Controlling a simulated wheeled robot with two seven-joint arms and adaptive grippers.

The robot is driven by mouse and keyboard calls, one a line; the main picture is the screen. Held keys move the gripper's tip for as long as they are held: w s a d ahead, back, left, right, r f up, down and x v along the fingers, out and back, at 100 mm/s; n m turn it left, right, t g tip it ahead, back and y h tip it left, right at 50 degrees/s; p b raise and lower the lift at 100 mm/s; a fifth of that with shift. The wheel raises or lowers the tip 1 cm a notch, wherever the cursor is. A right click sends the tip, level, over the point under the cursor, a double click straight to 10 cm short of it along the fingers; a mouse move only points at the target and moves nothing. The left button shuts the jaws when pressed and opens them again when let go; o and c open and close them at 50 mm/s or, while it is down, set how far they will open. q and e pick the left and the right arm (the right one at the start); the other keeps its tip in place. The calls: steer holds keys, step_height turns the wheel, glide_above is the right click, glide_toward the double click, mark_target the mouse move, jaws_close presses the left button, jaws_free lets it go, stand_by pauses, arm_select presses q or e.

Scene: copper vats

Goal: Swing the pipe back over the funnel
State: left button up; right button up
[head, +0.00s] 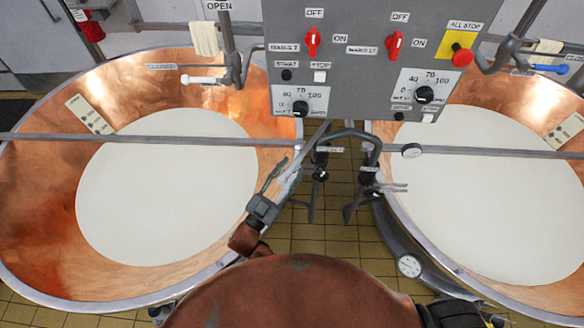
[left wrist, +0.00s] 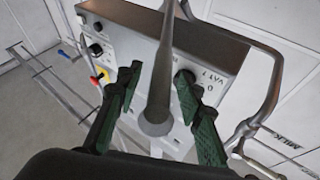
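A grey metal pipe (head: 312,148) slants down from the stand below the control panel to my left gripper (head: 280,185), by the left vat's right rim. In the left wrist view the pipe (left wrist: 166,60) runs down between the green fingers of the gripper (left wrist: 158,108), with a gap on each side. The fingers look open, and I cannot tell whether either one touches the pipe. I cannot make out the funnel with certainty. My right gripper is not in view.
A copper vat (head: 45,215) with white liquid stands on the left, another (head: 520,100) on the right. The grey control panel (head: 350,75), with red switches and knobs, stands between them at the back. A curved dark pipe (head: 377,152) hangs beside the right vat. Tiled floor (head: 335,235) shows between the vats.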

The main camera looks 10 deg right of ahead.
arm_select(q)
steer(key=v, duration=1.1)
steer(key=shift+s+a, duration=0.1)
